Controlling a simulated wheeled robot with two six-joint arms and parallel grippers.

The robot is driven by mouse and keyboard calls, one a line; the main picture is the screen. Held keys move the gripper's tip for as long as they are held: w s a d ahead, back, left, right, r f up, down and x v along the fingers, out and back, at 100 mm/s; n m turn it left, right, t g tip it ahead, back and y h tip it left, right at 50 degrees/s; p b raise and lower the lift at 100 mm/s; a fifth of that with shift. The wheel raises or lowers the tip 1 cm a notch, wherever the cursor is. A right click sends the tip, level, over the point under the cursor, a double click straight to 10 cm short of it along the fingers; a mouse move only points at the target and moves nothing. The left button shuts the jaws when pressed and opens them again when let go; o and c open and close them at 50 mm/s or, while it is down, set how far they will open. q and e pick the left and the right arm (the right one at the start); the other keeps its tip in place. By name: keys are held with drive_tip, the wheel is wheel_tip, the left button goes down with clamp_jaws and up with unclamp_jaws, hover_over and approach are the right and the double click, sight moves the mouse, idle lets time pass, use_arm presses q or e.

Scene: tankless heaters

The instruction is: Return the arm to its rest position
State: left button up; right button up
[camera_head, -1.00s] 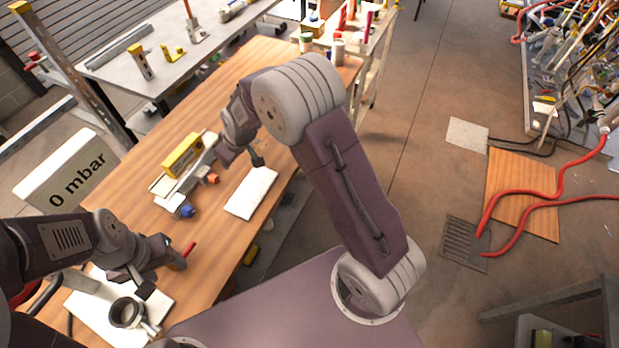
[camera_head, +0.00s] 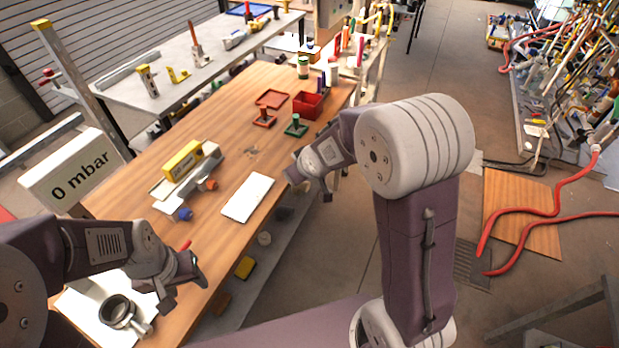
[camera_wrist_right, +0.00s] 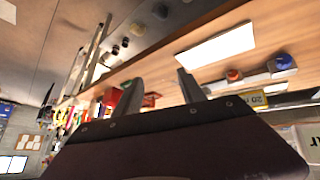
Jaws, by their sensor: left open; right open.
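My right arm reaches up from the lower right in the head view. Its gripper (camera_head: 308,188) hangs beside the right edge of the wooden bench (camera_head: 235,115), right of a white pad (camera_head: 248,197). In the right wrist view the gripper's two fingers (camera_wrist_right: 160,88) are apart with nothing between them. My left gripper (camera_head: 184,287) is over the bench's near left part, beside a white plate with a grey ring-shaped part (camera_head: 117,312). It appears empty; a small red piece shows just behind it.
A red bin (camera_head: 307,105) and a green-based stand (camera_head: 296,127) sit farther back. Red hoses (camera_head: 540,212) lie on the floor at right.

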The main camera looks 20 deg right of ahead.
drive_tip(key=shift+d+f, duration=0.1)
idle(0.4)
drive_tip(key=s+d+f+m+g, duration=0.1)
drive_tip(key=s+f+m+g, duration=0.1)
drive_tip(key=s, duration=0.8)
drive_tip(key=s+d+f+m+g, duration=0.2)
drive_tip(key=s+g, duration=0.2)
drive_tip(key=s, duration=0.7)
drive_tip(key=shift+s+d+f+m+h, duration=0.2)
drive_tip(key=shift+s+d+m+h, duration=0.1)
drive_tip(key=shift+m, duration=0.1)
